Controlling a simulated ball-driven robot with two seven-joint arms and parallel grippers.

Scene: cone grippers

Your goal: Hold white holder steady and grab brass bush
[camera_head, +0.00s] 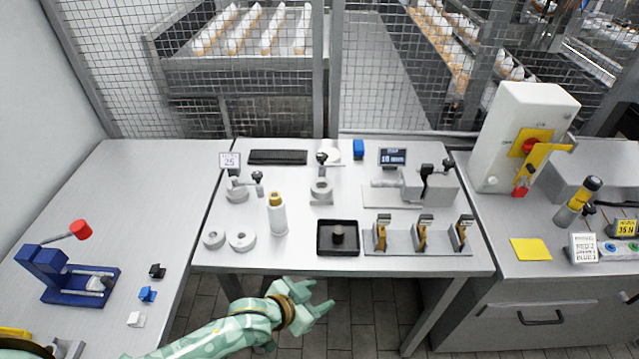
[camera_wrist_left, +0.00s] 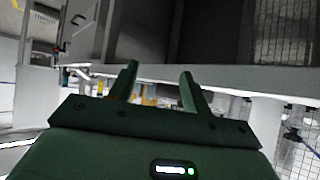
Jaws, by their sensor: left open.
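A small white block (camera_head: 136,319), possibly the white holder, lies on the left table in front of the blue press. I cannot pick out the brass bush with certainty. Brass-coloured parts (camera_head: 382,236) stand upright in a grey rack at the front right of the middle table. My left gripper (camera_head: 320,295) is open and empty, low in front of the middle table's front edge, apart from all of these. Its two fingers (camera_wrist_left: 160,75) also show spread in the left wrist view with nothing between them. My right gripper is out of view.
A black tray (camera_head: 324,251) with a dark round part sits left of the rack. A white bottle (camera_head: 278,218) and grey rings (camera_head: 242,241) stand further left. The blue press (camera_head: 62,278) has black and blue blocks beside it. Mesh fencing closes off the back.

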